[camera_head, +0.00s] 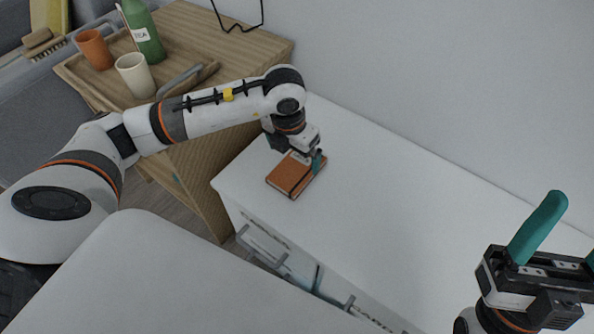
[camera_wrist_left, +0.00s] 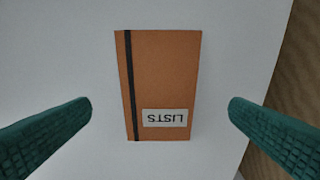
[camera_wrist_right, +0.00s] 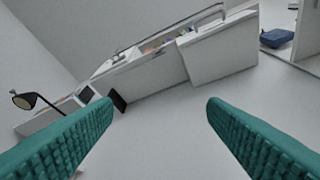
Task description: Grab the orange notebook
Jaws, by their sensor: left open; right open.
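The orange notebook (camera_head: 287,178) lies flat on the white desk top near its left end. In the left wrist view the notebook (camera_wrist_left: 165,75) shows a black elastic band and a white label reading LISTS, upside down. My left gripper (camera_head: 316,160) is above the notebook, pointing down. In the left wrist view its teal fingers (camera_wrist_left: 160,110) are open, one on each side of the notebook with a gap to each edge. My right gripper (camera_head: 565,235) is raised at the lower right, open and empty; its fingers also show in the right wrist view (camera_wrist_right: 160,105).
The white desk (camera_head: 400,200) is clear around the notebook. A wooden side table (camera_head: 255,50) at the upper left holds a tray with an orange cup (camera_head: 95,50), a cream cup (camera_head: 135,75) and a green bottle (camera_head: 143,32). Drawers with handles are below the desk's front edge.

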